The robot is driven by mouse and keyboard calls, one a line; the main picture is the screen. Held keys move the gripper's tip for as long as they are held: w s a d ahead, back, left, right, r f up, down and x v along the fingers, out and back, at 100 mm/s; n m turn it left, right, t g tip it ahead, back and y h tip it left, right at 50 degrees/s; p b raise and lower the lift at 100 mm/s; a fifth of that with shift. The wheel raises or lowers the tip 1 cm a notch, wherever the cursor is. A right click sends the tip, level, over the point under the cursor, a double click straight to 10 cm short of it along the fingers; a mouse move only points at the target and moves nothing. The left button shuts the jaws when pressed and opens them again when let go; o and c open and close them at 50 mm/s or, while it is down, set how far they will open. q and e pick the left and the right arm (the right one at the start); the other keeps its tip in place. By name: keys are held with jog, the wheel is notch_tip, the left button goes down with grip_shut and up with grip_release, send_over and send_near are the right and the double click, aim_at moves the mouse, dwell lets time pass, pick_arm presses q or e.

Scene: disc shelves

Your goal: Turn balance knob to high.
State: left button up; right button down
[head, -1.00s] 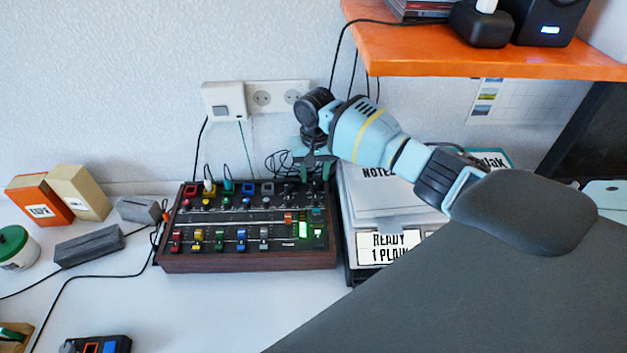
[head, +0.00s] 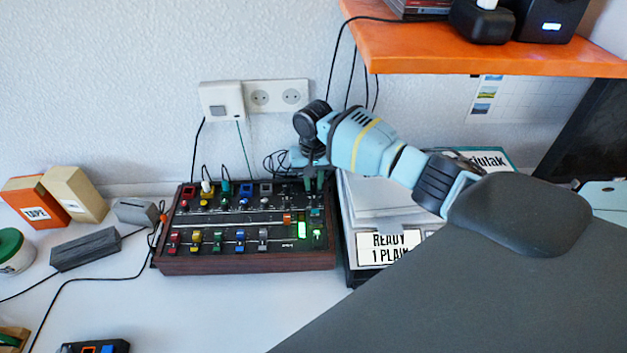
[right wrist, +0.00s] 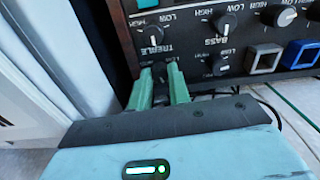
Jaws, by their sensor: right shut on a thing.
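The mixer (head: 245,262), a dark panel in a brown wooden case with knobs, coloured buttons and sliders, sits on the white table. My right gripper (head: 314,183) reaches down to its back right corner. In the right wrist view, the green fingers (right wrist: 162,88) are shut on a small dark knob (right wrist: 160,72) near the panel's edge. The fingers hide its pointer, and I cannot read its name. Beside it are the treble knob (right wrist: 153,29) and the bass knob (right wrist: 228,20), each with low and high marks. My left gripper is not in view.
A paper tray (head: 352,258) stands close against the mixer's right side. An orange shelf (head: 480,52) hangs above my right arm. Cables and a wall socket (head: 276,97) are behind the mixer.

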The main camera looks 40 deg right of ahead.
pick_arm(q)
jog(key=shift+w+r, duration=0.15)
pick_arm(e)
jog(key=shift+r+m+p, duration=0.15)
jog(key=shift+m+p, duration=0.25)
jog(key=shift+m, duration=0.1)
jog(key=m+p, duration=0.2)
jog(key=shift+a+r+m, duration=0.1)
jog(key=shift+r+m, duration=0.05)
jog(key=shift+m, duration=0.75)
jog(key=m+p, duration=0.1)
jog(key=m, duration=0.2)
jog(key=shift+f, duration=0.2)
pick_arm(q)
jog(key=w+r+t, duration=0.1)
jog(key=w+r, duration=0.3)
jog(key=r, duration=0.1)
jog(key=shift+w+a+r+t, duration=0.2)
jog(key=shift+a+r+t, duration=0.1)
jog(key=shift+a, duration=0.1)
pick_arm(e)
jog(key=shift+f+m, duration=0.1)
jog(key=shift+m, duration=1.3)
jog(key=c, duration=1.3)
grip_release()
jog(key=shift+s, duration=0.1)
